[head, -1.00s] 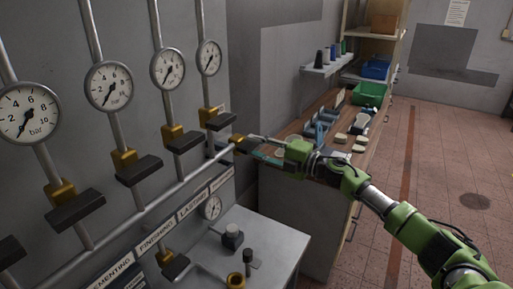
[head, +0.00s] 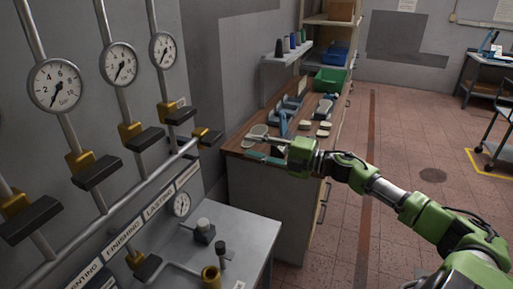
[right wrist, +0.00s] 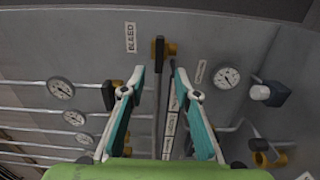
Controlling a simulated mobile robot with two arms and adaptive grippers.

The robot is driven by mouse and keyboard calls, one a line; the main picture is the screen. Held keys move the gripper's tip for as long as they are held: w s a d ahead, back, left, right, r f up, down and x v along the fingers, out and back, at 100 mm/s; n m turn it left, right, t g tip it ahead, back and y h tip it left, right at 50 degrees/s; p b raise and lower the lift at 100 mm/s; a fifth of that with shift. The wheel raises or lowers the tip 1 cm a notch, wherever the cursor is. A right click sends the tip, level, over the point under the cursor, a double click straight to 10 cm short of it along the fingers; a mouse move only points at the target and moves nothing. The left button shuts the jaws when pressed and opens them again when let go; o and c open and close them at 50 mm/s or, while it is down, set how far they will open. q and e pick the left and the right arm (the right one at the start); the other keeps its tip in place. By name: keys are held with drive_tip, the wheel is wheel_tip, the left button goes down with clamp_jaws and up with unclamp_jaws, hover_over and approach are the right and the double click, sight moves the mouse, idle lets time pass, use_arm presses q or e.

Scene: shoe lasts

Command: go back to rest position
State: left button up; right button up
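My right gripper (head: 251,147) reaches in from the right in the head view, with its fingers pointing left toward the pipe panel. In the right wrist view its two teal-padded fingers (right wrist: 160,78) are spread apart with nothing between the pads. A brass valve with a black handle (right wrist: 159,52) is beyond the fingertips, beside a BLEED label (right wrist: 130,37). In the head view the brass end valve (head: 207,136) is left of the fingertips, with a gap between. My left gripper is not in view.
Pressure gauges (head: 55,85) and black-handled valves (head: 96,172) line the left wall. A grey metal cabinet (head: 225,235) stands below. A wooden bench (head: 235,147) with shoe lasts and a green bin (head: 330,80) is behind my gripper. Tiled floor is open at right.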

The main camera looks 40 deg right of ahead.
drive_tip(key=shift+s+d, duration=0.15)
drive_tip(key=shift+s, duration=0.1)
idle(0.4)
